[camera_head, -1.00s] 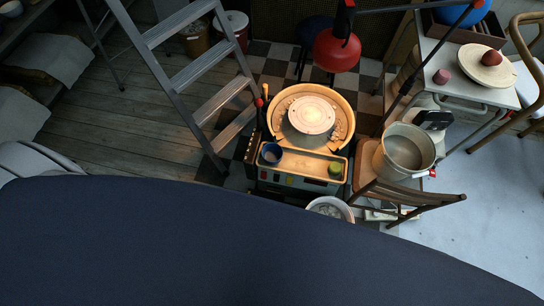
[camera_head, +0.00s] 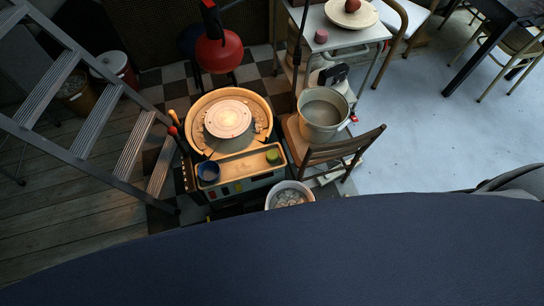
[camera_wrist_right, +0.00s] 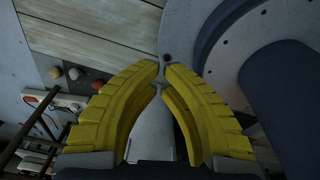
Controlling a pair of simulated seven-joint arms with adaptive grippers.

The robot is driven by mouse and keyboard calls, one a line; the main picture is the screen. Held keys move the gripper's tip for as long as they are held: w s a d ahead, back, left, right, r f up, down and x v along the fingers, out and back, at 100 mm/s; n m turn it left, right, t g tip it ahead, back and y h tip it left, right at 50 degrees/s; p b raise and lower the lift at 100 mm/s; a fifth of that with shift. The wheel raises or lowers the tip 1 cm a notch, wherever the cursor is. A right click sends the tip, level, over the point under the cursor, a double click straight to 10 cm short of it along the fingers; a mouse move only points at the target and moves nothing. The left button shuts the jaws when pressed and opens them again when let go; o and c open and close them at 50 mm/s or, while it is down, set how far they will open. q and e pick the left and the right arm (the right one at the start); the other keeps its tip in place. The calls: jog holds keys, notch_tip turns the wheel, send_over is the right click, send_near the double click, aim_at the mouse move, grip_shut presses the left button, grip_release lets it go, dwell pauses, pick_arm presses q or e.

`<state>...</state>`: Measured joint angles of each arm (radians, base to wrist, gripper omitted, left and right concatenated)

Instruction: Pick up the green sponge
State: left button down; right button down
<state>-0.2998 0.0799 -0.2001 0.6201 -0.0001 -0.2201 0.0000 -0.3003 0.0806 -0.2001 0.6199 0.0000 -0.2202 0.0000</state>
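The green sponge (camera_head: 272,156) is small in the head view. It lies at the right end of the beige tray (camera_head: 240,166) on the front of the pottery wheel. My right gripper (camera_wrist_right: 162,68) shows only in the right wrist view. Its two yellow ribbed fingers lean towards each other, with a narrow gap between the tips and nothing held. The sponge does not show in that view. My left gripper is in neither view.
A bucket (camera_head: 323,112) sits on a wooden chair (camera_head: 345,147) to the right. A white pail (camera_head: 290,194) stands in front of the wheel. A stepladder (camera_head: 93,120) is at the left. Pale floor at right is partly clear.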

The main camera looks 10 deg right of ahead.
jog(key=c, duration=0.8)
grip_release()
jog(key=shift+o, duration=0.2)
